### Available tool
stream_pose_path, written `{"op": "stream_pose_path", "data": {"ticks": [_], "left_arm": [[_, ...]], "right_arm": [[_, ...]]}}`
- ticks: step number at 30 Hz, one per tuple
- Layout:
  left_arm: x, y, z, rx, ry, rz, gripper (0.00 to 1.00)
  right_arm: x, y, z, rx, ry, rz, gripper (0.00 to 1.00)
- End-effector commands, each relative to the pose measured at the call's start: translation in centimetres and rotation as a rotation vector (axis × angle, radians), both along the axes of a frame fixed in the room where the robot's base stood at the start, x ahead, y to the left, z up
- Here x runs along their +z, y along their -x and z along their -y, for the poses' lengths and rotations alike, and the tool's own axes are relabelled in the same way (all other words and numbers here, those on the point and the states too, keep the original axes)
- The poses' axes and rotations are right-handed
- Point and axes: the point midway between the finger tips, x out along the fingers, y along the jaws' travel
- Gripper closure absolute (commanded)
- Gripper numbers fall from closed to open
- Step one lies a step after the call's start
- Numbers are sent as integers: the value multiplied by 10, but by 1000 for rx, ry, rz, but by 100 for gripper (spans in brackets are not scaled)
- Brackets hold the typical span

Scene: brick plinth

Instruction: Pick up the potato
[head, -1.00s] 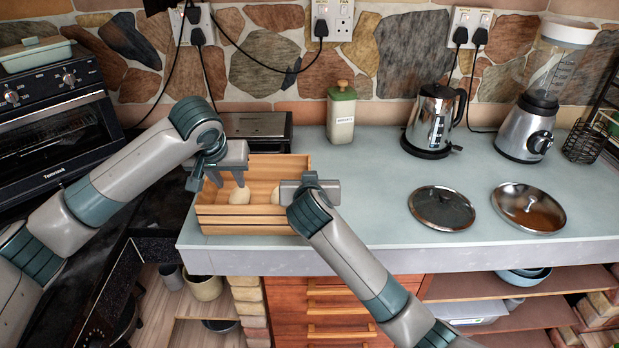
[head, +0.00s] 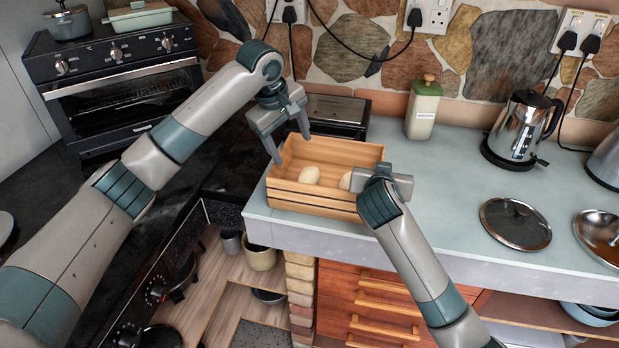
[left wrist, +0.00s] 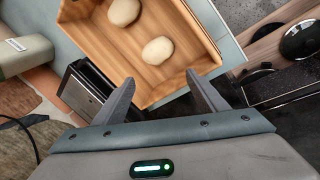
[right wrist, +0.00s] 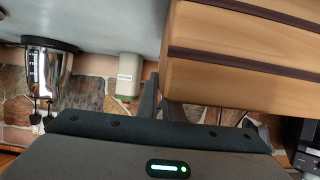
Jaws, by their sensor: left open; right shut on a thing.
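A wooden slatted crate (head: 312,200) stands on the counter near its front left corner. Two pale potatoes lie inside: one potato (head: 309,175) left of the middle, the other potato (head: 345,181) partly hidden by my right gripper. Both potatoes, (left wrist: 158,50) and (left wrist: 123,12), also show in the left wrist view. My left gripper (head: 292,147) is open and empty, above the crate's left end, its fingers apart from the potatoes. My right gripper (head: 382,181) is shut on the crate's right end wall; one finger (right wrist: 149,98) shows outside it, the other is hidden.
A black toaster-like box (head: 338,115) and a lidded jar (head: 423,106) stand behind the crate. A kettle (head: 521,130) and two pan lids (head: 515,223) (head: 602,235) are to the right. An oven (head: 120,80) stands at left.

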Motion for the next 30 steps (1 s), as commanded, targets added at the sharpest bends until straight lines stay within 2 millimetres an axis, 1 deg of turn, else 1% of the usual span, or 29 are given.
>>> {"op": "stream_pose_path", "data": {"ticks": [3,9,15,21,30], "left_arm": [[1,-5,-4,207,105,-95,34],[2,-9,-7,544,261,-268,34],[2,-10,-9,777,353,-403,34],[2,-10,-9,869,387,-459,34],[2,-10,-9,875,388,-462,34]], "right_arm": [[0,0,0,1,0,0,100],[0,0,0,1,0,0,100],[0,0,0,1,0,0,100],[0,0,0,1,0,0,100],[0,0,0,1,0,0,100]]}}
